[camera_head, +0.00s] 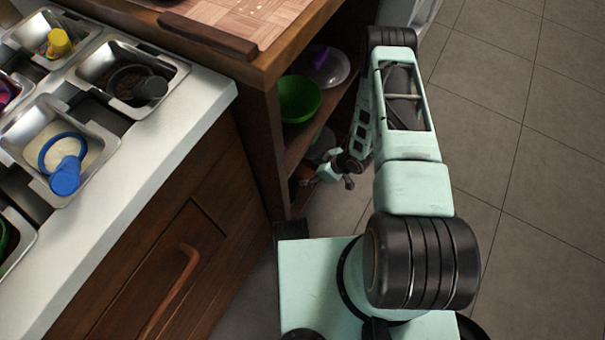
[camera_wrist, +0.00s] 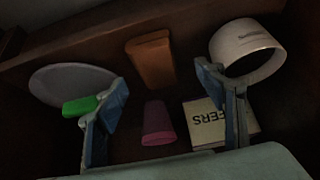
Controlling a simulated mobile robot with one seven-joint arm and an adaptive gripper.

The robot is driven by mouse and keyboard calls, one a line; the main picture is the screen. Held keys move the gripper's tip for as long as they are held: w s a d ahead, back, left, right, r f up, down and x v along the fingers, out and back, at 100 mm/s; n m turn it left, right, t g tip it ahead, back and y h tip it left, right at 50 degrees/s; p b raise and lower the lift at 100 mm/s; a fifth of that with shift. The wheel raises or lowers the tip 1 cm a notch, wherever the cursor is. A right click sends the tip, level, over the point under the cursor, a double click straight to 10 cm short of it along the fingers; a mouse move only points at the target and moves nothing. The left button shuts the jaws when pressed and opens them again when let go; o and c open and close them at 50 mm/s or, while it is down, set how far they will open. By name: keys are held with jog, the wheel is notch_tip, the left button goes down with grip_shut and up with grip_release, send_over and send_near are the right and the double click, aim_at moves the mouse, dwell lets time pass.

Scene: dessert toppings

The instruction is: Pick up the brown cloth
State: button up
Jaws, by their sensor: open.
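In the wrist view a brown, roughly rectangular thing (camera_wrist: 151,62), which looks like the folded brown cloth, lies toward the back of a dark wooden shelf. My gripper (camera_wrist: 160,82) is open, with its two blue-grey fingers spread left and right. The brown thing shows beyond and between the fingertips, and nothing is held. In the head view my gripper (camera_head: 330,178) is small, low at the opening of the wooden shelf unit. I cannot make out the cloth clearly in that view.
A pink object (camera_wrist: 157,124) lies between the fingers. A grey plate (camera_wrist: 65,82) and green item (camera_wrist: 80,106) are left; a white cylinder (camera_wrist: 226,45) and lettered box (camera_wrist: 206,127) are right. A green bowl (camera_head: 297,98) sits on the upper shelf (camera_head: 314,128).

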aim_at(305, 173)
jog(key=b+x, duration=0.1)
jog(key=x, duration=0.2)
jog(key=b+x, duration=0.1)
jog(key=x, duration=0.1)
jog(key=shift+w+d+f+b, duration=0.1)
jog(key=shift+w+d+b, duration=0.05)
jog(key=shift+d+b, duration=0.2)
jog(key=c, duration=1.2)
